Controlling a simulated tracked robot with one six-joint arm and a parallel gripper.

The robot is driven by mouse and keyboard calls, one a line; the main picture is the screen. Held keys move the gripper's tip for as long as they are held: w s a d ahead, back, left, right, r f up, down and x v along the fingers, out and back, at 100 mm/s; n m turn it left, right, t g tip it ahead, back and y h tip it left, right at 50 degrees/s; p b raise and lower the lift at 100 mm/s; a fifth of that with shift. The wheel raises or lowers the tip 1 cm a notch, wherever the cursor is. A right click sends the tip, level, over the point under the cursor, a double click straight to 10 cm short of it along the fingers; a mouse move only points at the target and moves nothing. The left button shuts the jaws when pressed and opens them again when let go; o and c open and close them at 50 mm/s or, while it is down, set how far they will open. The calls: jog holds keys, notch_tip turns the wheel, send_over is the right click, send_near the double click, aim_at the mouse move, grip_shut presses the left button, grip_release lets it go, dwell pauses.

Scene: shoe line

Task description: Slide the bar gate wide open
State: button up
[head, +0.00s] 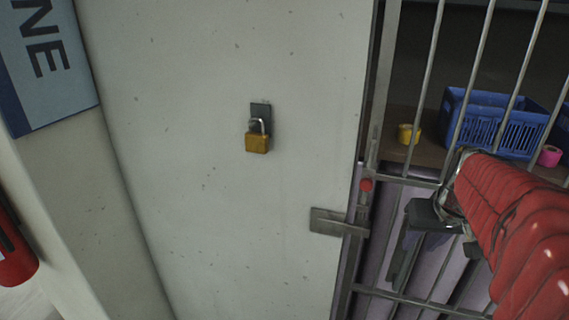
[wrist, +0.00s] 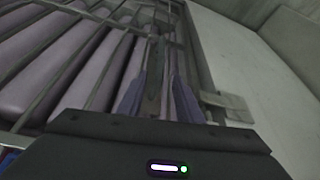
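The bar gate (head: 440,70) is a frame of grey metal bars at the right of the head view, its left edge beside the pale wall panel. A red knob (head: 366,185) sits on that edge, above a flat metal latch plate (head: 328,222) that overlaps the panel. The plate also shows in the wrist view (wrist: 228,104). My gripper (head: 398,270) is in front of the gate, right of the latch. In the wrist view its two fingers (wrist: 158,95) are apart, with an upright metal piece between them. I cannot tell whether they touch it.
A brass padlock (head: 257,142) hangs on the panel (head: 200,200). Behind the bars are a blue crate (head: 480,130), a yellow roll (head: 408,134), a pink roll (head: 549,156) and lilac shapes (wrist: 60,75). A red cylinder (head: 12,255) stands at the far left.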

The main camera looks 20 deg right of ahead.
aim_at(410, 255)
jog(key=x, duration=1)
jog(key=shift+f, duration=0.2)
jog(key=shift+c, duration=0.6)
grip_shut()
